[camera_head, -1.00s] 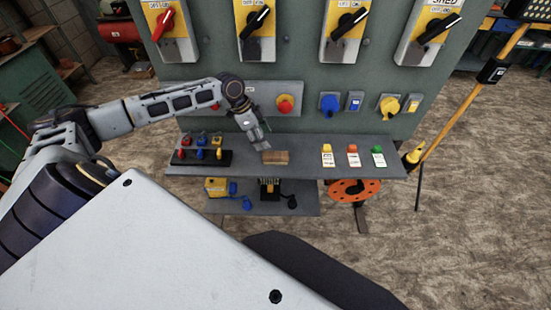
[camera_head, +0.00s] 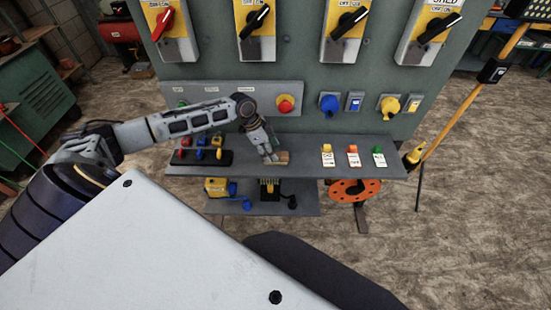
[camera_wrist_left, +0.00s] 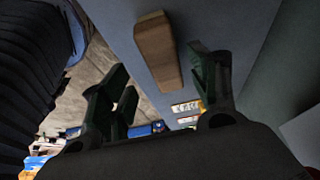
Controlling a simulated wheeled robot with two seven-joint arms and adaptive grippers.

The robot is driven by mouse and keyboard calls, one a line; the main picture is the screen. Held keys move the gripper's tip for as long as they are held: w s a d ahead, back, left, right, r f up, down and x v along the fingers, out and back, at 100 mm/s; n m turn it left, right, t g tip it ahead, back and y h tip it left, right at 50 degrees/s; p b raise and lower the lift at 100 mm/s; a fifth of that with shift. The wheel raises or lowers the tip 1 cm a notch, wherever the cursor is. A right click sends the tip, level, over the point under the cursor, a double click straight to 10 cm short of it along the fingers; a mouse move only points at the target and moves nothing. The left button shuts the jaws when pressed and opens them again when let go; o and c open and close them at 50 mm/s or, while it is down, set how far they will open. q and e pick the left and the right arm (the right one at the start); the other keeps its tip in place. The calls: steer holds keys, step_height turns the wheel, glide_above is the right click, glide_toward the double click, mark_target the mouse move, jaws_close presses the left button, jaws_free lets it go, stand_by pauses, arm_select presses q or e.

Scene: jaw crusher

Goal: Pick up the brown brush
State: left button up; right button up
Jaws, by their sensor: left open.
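The brown brush (camera_head: 283,157) is a small block lying on the grey shelf (camera_head: 310,168) below the panel. In the head view my left gripper (camera_head: 271,158) is right at its left end and partly covers it. In the left wrist view the brush (camera_wrist_left: 157,50) lies on the shelf, beyond the fingers and roughly between them. My left gripper (camera_wrist_left: 160,90) is open, its fingers spread apart with nothing between them. I cannot tell whether a finger touches the brush. My right gripper does not show.
Several tagged padlocks (camera_head: 353,158) stand right of the brush on the shelf. A black rack (camera_head: 202,157) with coloured padlocks is on the left. A red button (camera_head: 285,103) and a blue socket (camera_head: 330,103) project from the panel behind. A lower shelf (camera_head: 260,208) holds more lockout items.

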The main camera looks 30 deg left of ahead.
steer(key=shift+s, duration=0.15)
arm_select(q)
steer(key=shift+w+d+f, duration=0.1)
steer(key=shift+w+f, duration=0.05)
steer(key=shift+f, duration=0.25)
steer(key=x, duration=0.2)
steer(key=shift+w+f, duration=0.25)
steer(key=shift+f, duration=0.05)
steer(key=shift+x, duration=0.8)
steer(key=shift+f, duration=0.25)
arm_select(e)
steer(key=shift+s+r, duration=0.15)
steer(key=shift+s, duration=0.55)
